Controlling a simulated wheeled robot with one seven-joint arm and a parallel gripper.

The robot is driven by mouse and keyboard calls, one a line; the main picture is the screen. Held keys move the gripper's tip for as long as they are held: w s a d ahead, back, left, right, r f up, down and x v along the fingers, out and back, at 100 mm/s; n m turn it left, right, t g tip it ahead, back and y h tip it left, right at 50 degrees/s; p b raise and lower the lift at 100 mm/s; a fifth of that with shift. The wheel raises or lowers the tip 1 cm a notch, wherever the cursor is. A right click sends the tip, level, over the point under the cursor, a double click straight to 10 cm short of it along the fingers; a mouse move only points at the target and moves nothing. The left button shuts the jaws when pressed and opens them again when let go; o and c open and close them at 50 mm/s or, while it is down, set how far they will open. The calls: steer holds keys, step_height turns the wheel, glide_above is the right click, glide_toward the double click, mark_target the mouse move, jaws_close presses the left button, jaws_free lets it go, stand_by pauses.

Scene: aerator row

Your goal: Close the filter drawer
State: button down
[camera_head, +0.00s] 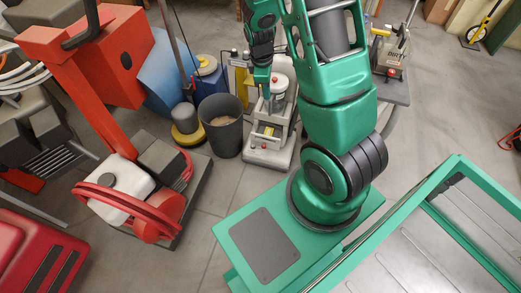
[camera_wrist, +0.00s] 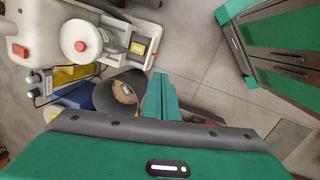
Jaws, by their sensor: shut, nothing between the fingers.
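A grey-beige machine (camera_head: 283,110) stands on the floor in the upper middle of the head view, with a round red-topped cap. It also shows at the upper left of the wrist view (camera_wrist: 95,62). A frame-like part with a yellow label (camera_wrist: 138,47) juts from it; this may be the filter drawer, but I cannot tell for sure or how far it is out. My green gripper (camera_head: 262,84) is shut and empty, above and close to the machine in the head view. In the wrist view its fingers (camera_wrist: 159,92) point toward the floor beside the machine, apparently apart from it.
A dark bucket (camera_head: 222,125) stands left of the machine and shows behind my fingers in the wrist view (camera_wrist: 124,92). A red engine-driven machine (camera_head: 135,195) is at left. Another machine (camera_head: 389,50) stands at upper right.

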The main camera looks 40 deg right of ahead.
mark_target(257, 139)
steer(key=a+f+n+t, duration=0.15)
steer(key=f+n, duration=0.65)
steer(key=f, duration=0.9)
steer(key=a+f+n, duration=0.2)
steer(key=f+n, duration=0.5)
steer(key=f, duration=1)
steer(key=w+d+f, duration=0.4)
steer(key=d+f, duration=0.1)
steer(key=f, duration=0.4)
steer(key=shift+f+h, duration=0.15)
steer(key=shift+h, duration=0.15)
steer(key=shift+w+a, duration=0.1)
steer(key=shift+w, duration=0.05)
